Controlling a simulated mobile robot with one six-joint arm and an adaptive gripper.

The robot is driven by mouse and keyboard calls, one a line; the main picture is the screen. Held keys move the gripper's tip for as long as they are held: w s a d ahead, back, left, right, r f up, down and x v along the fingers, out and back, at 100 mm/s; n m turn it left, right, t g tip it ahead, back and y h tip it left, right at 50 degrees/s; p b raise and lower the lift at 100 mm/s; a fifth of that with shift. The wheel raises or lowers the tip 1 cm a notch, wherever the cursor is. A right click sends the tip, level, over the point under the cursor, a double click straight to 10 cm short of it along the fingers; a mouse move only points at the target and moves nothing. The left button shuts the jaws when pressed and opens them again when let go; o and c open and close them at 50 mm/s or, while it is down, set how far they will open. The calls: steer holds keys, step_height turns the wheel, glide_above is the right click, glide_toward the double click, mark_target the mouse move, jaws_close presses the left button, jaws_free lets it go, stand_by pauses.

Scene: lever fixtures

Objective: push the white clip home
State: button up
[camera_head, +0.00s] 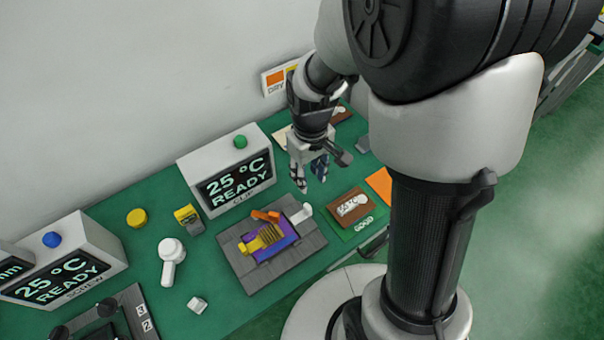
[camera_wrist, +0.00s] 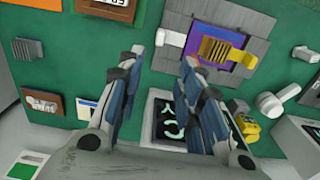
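The white clip (camera_head: 302,213) stands at the right end of a grey fixture plate (camera_head: 240,268). It also shows in the wrist view (camera_wrist: 172,39), at the left side of the fixture. A purple board (camera_head: 284,232) lies on the plate with a yellow finned block (camera_head: 262,238) on it. An orange lever (camera_head: 266,215) lies at the block's back edge. My gripper (camera_head: 311,178) is above the table, behind and above the clip, apart from it. In the wrist view its two fingers are spread with nothing between them (camera_wrist: 160,62). Whether the clip is fully seated cannot be told.
A display box (camera_head: 228,180) reading 25 °C READY with a green button stands behind the fixture. A white lever-like piece (camera_head: 171,258) and a yellow part (camera_head: 188,218) are to its left. A brown tray (camera_head: 350,206) is to the right. Green table shows between them.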

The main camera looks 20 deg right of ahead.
mark_target(308, 207)
step_height(308, 207, down, 16)
steer(key=b, duration=0.5)
steer(key=shift+f, duration=0.15)
steer(key=shift+c, duration=0.3)
jaws_close()
